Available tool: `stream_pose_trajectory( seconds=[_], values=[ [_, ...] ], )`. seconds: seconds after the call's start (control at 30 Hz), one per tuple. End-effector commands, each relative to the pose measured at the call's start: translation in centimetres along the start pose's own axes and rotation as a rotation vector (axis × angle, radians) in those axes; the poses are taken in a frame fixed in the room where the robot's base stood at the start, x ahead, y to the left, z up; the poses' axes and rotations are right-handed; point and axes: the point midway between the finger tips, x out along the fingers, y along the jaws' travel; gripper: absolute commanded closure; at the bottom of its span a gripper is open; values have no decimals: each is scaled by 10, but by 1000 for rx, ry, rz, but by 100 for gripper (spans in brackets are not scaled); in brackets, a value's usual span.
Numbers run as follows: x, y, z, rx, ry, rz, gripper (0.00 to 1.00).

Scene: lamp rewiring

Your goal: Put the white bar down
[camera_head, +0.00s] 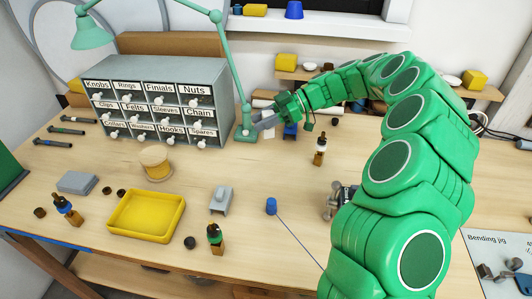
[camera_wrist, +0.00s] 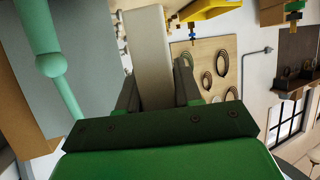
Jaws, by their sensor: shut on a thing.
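The white bar (camera_wrist: 150,45) shows in the wrist view as a long pale block between my two fingers, reaching away past their tips. My gripper (camera_wrist: 156,85) is shut on it. In the head view my gripper (camera_head: 262,121) is at the back of the bench, just right of the green lamp's stem (camera_head: 240,95) and close to its base. Pale patches show around the gripper there, but I cannot tell which of them is the bar. Whether the bar touches anything is hidden.
The grey drawer cabinet (camera_head: 160,72) stands left of the lamp. A small dropper bottle (camera_head: 320,152) stands right of my gripper. The middle bench top is mostly bare.

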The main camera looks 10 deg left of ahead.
Motion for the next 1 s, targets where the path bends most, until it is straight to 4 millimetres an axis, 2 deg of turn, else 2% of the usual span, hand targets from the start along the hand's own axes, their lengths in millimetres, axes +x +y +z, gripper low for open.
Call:
stream_pose_trajectory(
  seconds=[0.2,0.3,0.53,0.8,1.0],
  values=[
    [14,0,35,4,0,1,100],
    [18,0,44,3,0,1,100],
    [23,0,55,3,1,0,100],
    [34,-1,82,2,2,-1,100],
    [34,0,83,1,1,0,100]
  ],
)
